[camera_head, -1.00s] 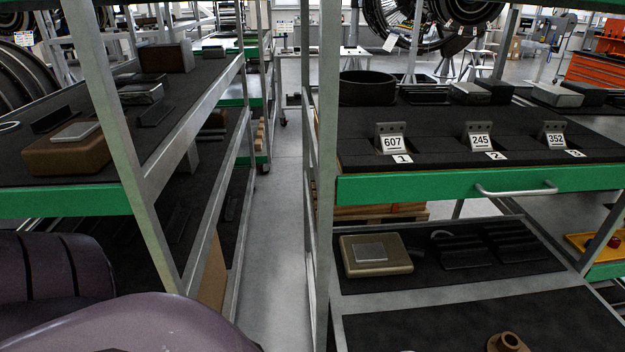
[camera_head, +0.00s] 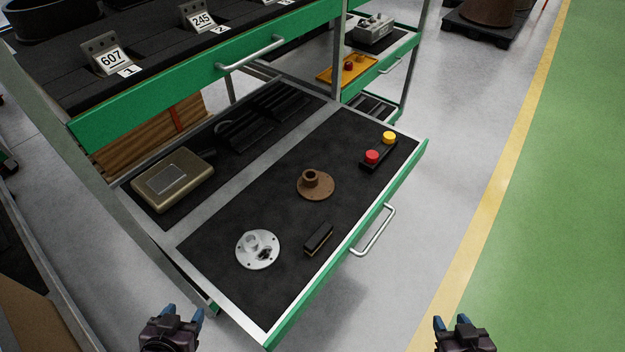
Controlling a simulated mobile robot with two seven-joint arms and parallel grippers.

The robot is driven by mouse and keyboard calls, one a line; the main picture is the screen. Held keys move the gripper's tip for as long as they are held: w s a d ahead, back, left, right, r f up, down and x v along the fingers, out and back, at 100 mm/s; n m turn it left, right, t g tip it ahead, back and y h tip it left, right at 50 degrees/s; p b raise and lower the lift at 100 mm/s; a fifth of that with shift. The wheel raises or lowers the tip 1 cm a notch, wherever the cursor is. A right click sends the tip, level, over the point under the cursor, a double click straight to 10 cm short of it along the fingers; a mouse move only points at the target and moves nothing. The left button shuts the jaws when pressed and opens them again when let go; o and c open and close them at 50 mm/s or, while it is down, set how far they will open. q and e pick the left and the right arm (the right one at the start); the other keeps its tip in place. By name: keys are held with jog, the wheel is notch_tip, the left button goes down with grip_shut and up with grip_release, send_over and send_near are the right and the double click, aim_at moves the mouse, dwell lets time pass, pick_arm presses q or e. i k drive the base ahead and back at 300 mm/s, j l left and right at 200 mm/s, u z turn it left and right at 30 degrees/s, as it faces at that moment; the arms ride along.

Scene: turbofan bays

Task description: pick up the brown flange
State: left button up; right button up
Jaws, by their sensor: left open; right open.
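The brown flange (camera_head: 316,184) lies flat on the dark mat of the pulled-out lower drawer (camera_head: 225,276), its short hub pointing up. It sits near the middle of the drawer, uncovered. My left gripper (camera_head: 186,316) is open and empty at the bottom left, in front of the drawer's near left corner.
A silver flange (camera_head: 258,249), a black brush-like block (camera_head: 319,238) and a red-and-yellow button box (camera_head: 379,149) share the drawer. A tan case (camera_head: 172,179) lies behind. The upper green-edged shelf (camera_head: 200,85) overhangs the back. The drawer handle (camera_head: 374,230) sticks out rightward.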

aim_at(314, 185)
jog(key=k, duration=0.5)
jog(key=k+u, duration=0.15)
jog(key=u, duration=0.9)
jog(key=l+u, duration=0.2)
jog(key=l, duration=1.15)
jog(key=i+l, duration=0.15)
jog(key=l, duration=1.05)
jog(key=i+l, duration=0.2)
jog(key=l, duration=0.2)
jog(key=i+l, duration=0.25)
jog(key=l, duration=0.15)
jog(key=i, duration=0.2)
